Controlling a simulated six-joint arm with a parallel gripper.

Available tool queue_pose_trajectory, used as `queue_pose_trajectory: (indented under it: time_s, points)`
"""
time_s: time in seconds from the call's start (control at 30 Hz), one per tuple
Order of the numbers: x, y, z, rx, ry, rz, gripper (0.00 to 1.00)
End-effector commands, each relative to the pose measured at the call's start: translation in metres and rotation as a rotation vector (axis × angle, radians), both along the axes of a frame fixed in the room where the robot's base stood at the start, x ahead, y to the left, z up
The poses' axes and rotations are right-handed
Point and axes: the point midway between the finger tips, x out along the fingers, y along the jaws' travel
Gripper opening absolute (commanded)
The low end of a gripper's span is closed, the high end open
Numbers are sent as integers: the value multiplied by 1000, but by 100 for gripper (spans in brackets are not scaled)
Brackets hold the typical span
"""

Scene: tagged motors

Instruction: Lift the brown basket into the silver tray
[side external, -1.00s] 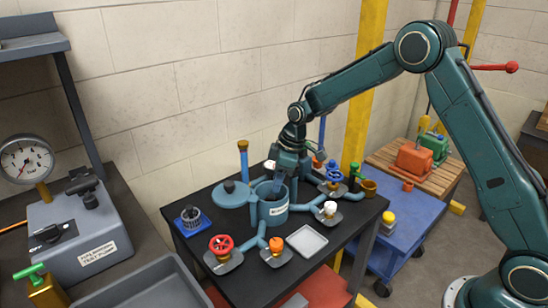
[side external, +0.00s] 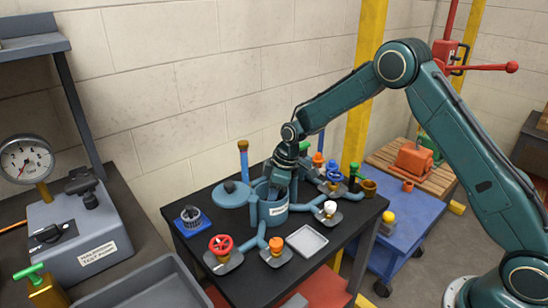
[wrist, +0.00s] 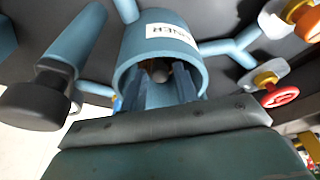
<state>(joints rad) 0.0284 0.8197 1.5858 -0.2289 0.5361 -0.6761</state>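My gripper (wrist: 161,84) reaches down into the open blue strainer pot (wrist: 128,78). In the wrist view its two fingers stand apart inside the pot's mouth, with a small brownish, rounded part (wrist: 179,73) between and beyond them. That part may belong to the brown basket; the rest is hidden in the pot, and I see no grip on it. In the side view the pot (side external: 272,213) hides the fingertips. The silver tray (side external: 306,240) lies flat and empty on the black table, to the right of the pot.
The pot's round lid (side external: 230,193) is swung to the left. A grey mesh basket (side external: 190,220) stands on a blue mat at the table's left. Pipes with a red handwheel (side external: 221,244), an orange-capped valve (side external: 276,245) and a white-capped valve (side external: 330,208) surround the pot.

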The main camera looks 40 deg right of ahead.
Motion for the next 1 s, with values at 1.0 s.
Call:
queue_pose_trajectory:
  time_s: [1.0]
  points:
    - [0, 0, 6, 0, -1, 0, 0]
